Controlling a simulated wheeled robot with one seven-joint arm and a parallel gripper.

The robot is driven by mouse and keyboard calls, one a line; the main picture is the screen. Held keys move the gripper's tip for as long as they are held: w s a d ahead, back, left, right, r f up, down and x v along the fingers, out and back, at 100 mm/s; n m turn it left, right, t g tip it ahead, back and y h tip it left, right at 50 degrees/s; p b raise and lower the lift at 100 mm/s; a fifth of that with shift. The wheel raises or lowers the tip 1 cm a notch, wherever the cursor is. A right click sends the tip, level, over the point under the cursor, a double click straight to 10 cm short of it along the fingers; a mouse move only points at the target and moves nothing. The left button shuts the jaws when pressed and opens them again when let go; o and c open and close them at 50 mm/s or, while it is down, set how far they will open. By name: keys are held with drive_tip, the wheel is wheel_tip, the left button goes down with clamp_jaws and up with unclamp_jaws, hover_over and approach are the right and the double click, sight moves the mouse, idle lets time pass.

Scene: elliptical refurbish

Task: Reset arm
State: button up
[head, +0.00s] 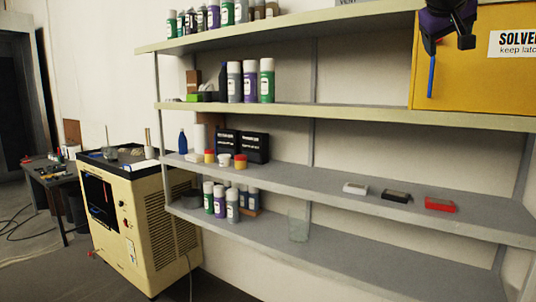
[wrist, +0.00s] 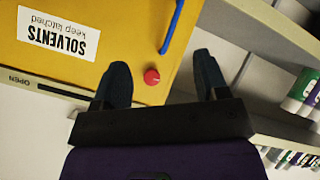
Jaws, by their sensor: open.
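My gripper (head: 449,42) is at the top right of the head view, in front of the yellow solvents cabinet (head: 480,80). Its two dark fingers are spread and nothing is between them. In the wrist view my gripper (wrist: 163,88) is open in front of the yellow cabinet door (wrist: 110,22), which fills the upper left. A red round button (wrist: 152,77) shows between the fingertips. A blue handle (wrist: 172,27) is just above it in that view, apart from the fingers. The blue handle also shows below my gripper in the head view (head: 431,76).
Shelves (head: 350,118) hold several spray cans (head: 250,82), black boxes (head: 254,148) and a red block (head: 440,205). A clear container (head: 298,228) stands on the lowest shelf. A cream machine (head: 150,225) stands at left. Floor in front of it is partly clear.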

drive_tip(key=s+a+f+g+y, duration=0.1)
drive_tip(key=s+a+f+y, duration=0.2)
drive_tip(key=s+f, duration=1.2)
drive_tip(key=s+a+f+n+g+y, duration=0.1)
drive_tip(key=s+a+f+y, duration=0.3)
drive_tip(key=s+a+f, duration=0.4)
drive_tip(key=s+f+g, duration=0.1)
drive_tip(key=s+f, duration=0.6)
drive_tip(key=f, duration=0.1)
drive_tip(key=shift+s+f+g, duration=0.3)
drive_tip(key=shift+f, duration=0.05)
